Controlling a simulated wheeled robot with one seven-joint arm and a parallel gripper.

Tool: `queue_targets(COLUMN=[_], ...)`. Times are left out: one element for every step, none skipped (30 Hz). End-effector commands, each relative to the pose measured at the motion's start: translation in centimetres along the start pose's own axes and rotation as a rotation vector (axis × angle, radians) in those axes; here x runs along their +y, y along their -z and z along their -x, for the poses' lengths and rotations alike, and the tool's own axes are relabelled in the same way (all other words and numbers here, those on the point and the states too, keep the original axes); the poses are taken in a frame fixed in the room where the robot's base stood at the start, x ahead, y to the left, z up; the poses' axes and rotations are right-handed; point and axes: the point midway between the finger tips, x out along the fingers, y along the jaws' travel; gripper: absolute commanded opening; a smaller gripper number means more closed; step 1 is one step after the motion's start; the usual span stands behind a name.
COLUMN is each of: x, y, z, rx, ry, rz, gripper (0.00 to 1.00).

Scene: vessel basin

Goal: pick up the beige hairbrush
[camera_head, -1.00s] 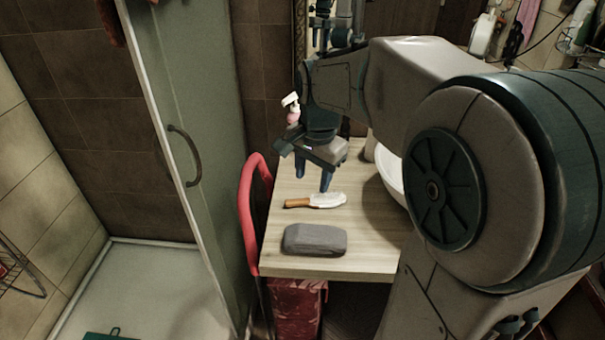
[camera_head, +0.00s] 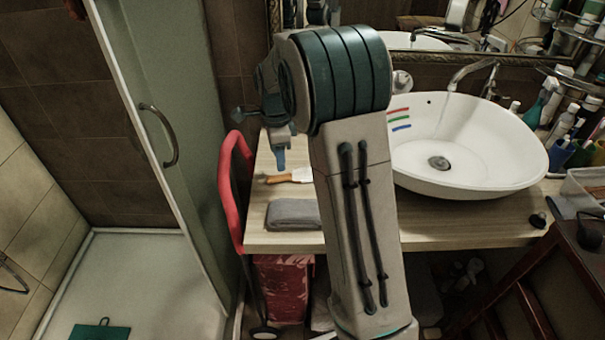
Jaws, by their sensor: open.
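A brush-like thing with an orange-brown handle and a pale head, which I take for the beige hairbrush (camera_head: 277,179), lies flat on the wooden counter (camera_head: 460,221). My arm hides the right end of its pale head. My gripper (camera_head: 280,160) points down just behind and above the handle, its blue fingers close to the brush. The gripper is open with nothing held. The gap between the fingers is hard to see from this side, and I cannot tell whether they touch the brush.
A grey, soft-looking block (camera_head: 293,214) lies in front of the brush. A white basin (camera_head: 470,150) stands on the right, with a tap and bottles beyond it. A red curved handle (camera_head: 228,190) rises at the counter's left edge, near the glass shower door (camera_head: 165,110).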

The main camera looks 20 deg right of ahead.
Motion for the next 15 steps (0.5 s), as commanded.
queue_targets(x=[0.1,0.0,0.0,0.0,0.0,0.1,0.1,0.1,0.2,0.2,0.3,0.2,0.2,0.2,0.2], y=[0.0,0.0,0.0,0.0,0.0,0.0,0.0,0.0,0.1,0.1,0.2,0.2,0.1,0.1,0.1], z=[-0.5,-0.7,-0.9,-1.1,-1.2,-1.6,-1.9,-2.3,-2.9,-3.4,-3.9,-4.5,-5.0,-5.3,-5.7], rx=[0.0,0.0,0.0,0.0,0.0,0.0,0.0,0.0,0.0,0.0,0.0,0.0,0.0,0.0,0.0], ry=[-0.003,-0.002,-0.001,0.0,-0.001,-0.002,-0.003,-0.003,-0.004,-0.004,-0.005,-0.004,-0.003,-0.003,-0.002], rz=[0.0,0.001,0.001,0.001,0.001,0.001,0.001,0.001,0.001,0.001,0.0,0.0,0.001,0.001,0.001], gripper=[0.45,0.45,0.45,0.45,0.45,0.45,0.45,0.45,0.45,0.45,0.45,0.45,0.45,0.45,0.45])
